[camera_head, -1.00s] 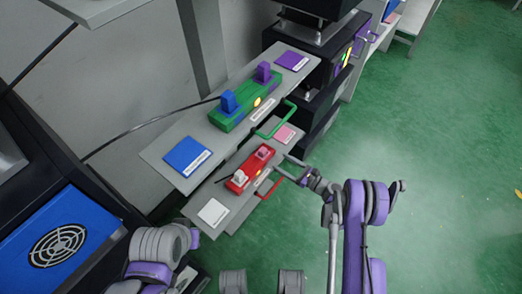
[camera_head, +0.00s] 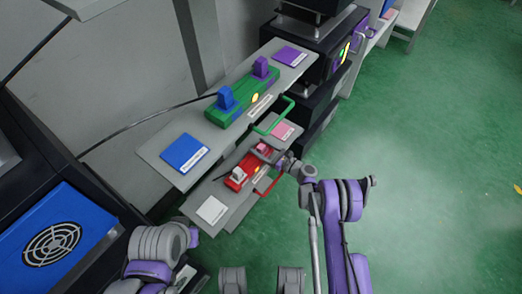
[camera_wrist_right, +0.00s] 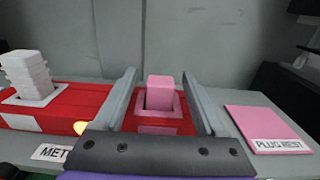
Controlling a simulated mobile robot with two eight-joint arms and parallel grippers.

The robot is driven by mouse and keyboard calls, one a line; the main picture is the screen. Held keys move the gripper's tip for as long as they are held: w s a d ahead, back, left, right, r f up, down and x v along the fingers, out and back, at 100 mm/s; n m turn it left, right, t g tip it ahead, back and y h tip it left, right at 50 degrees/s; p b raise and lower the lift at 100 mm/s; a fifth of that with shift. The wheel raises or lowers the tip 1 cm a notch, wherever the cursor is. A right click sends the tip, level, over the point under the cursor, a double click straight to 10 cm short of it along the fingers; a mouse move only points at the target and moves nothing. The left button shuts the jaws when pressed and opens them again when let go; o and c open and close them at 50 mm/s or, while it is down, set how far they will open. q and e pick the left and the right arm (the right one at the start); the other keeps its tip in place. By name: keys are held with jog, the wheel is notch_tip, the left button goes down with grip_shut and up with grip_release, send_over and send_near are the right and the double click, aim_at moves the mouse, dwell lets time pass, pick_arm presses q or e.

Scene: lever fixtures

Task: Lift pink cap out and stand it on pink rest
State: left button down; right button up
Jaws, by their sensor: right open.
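The pink cap (camera_wrist_right: 160,92) stands upright in a square socket on the red block (camera_wrist_right: 85,100) in the right wrist view. In the head view the pink cap (camera_head: 262,147) is small at the block's far right end. My right gripper (camera_wrist_right: 159,76) is open, with one finger on each side of the cap and a gap visible on both sides. It also shows in the head view (camera_head: 270,154). The pink rest (camera_wrist_right: 262,122) is a flat pad to the right of the block, labelled PLUG REST, and is empty. My left arm shows at lower left, but its gripper does not.
A white cap (camera_wrist_right: 30,75) stands at the red block's left end. A red handle (camera_head: 268,186) and a green handle (camera_head: 275,120) stick out from the shelves. The upper shelf holds a green block (camera_head: 237,105) with blue and purple caps. A white pad (camera_head: 211,209) lies lower left.

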grip_shut()
dwell(0.3)
